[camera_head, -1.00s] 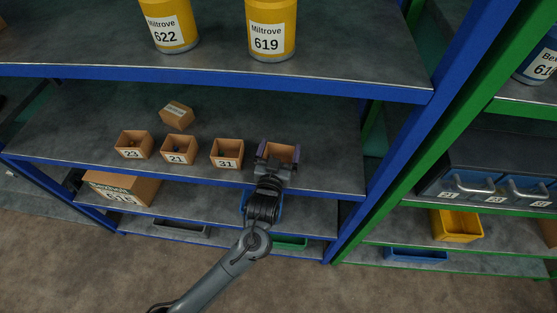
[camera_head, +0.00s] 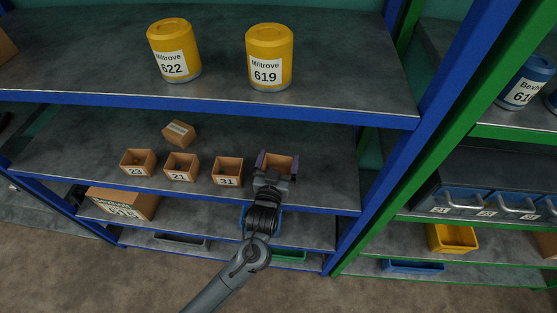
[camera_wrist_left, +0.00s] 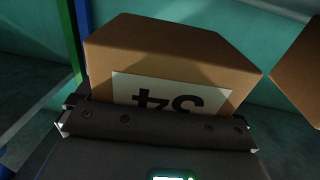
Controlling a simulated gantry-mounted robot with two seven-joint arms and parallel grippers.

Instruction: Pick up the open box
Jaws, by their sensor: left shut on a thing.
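A brown open-topped cardboard box (camera_head: 279,159) is between the fingers of my left gripper (camera_head: 277,168), at the right of the middle shelf's row. The gripper is shut on this box. In the left wrist view the box (camera_wrist_left: 170,52) fills the middle, and its white label reads 34 upside down. A gripper part covers the lower edge of the label. The box looks slightly raised, but its underside is hidden, so I cannot tell the gap to the shelf. My right gripper is not in view.
Open boxes 31 (camera_head: 228,172), 21 (camera_head: 181,167) and 23 (camera_head: 138,163) stand to the left. A small closed box (camera_head: 180,132) lies behind them. The upper shelf's blue edge (camera_head: 210,106) runs overhead, with yellow canisters above. A blue post (camera_head: 372,190) stands at right.

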